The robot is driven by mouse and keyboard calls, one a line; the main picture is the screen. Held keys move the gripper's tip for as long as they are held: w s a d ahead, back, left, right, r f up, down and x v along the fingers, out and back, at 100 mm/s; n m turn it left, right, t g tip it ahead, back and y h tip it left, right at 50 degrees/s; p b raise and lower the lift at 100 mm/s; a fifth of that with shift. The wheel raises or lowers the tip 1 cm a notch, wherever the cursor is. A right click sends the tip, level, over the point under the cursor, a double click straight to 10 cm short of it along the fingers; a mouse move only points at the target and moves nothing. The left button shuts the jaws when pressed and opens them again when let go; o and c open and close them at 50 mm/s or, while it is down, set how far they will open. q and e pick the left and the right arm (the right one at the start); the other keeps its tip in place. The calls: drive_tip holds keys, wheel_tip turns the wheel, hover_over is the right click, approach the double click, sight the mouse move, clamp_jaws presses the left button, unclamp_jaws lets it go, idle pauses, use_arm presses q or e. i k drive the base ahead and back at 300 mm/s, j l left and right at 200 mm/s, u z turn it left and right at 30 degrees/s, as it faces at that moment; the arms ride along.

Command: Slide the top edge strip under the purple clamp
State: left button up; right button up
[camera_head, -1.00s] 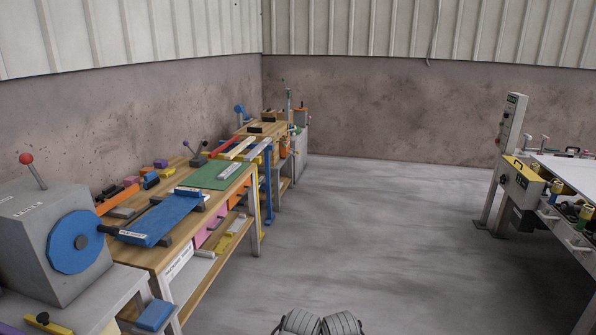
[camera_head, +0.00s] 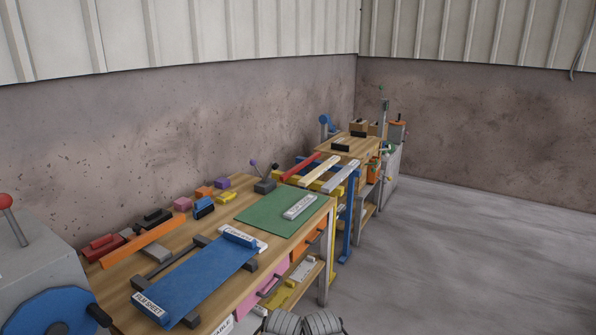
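I cannot single out the top edge strip by its label. A red strip (camera_head: 301,166), a cream strip (camera_head: 320,172) and a white strip (camera_head: 342,177) lie side by side at the bench's far end. A white labelled bar (camera_head: 300,206) lies on a green mat (camera_head: 268,213). A small dark block (camera_head: 265,186) near them carries levers, one with a purple knob (camera_head: 253,162); it may be the purple clamp. A purple block (camera_head: 222,183) lies at the back of the bench.
A blue film sheet (camera_head: 195,278) covers the near part of the wooden bench (camera_head: 180,239). An orange bar (camera_head: 143,242) and several small coloured blocks line its back. A grey machine with a blue disc (camera_head: 50,312) stands lower left. The floor (camera_head: 460,250) on the right is clear.

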sight(293, 211)
drive_tip(key=i, duration=0.3)
drive_tip(key=i+l+u, duration=0.15)
drive_tip(key=i+l, duration=0.65)
drive_tip(key=i, duration=0.25)
drive_tip(key=i+l+u, duration=0.15)
drive_tip(key=i+l, duration=0.8)
drive_tip(key=i, duration=0.05)
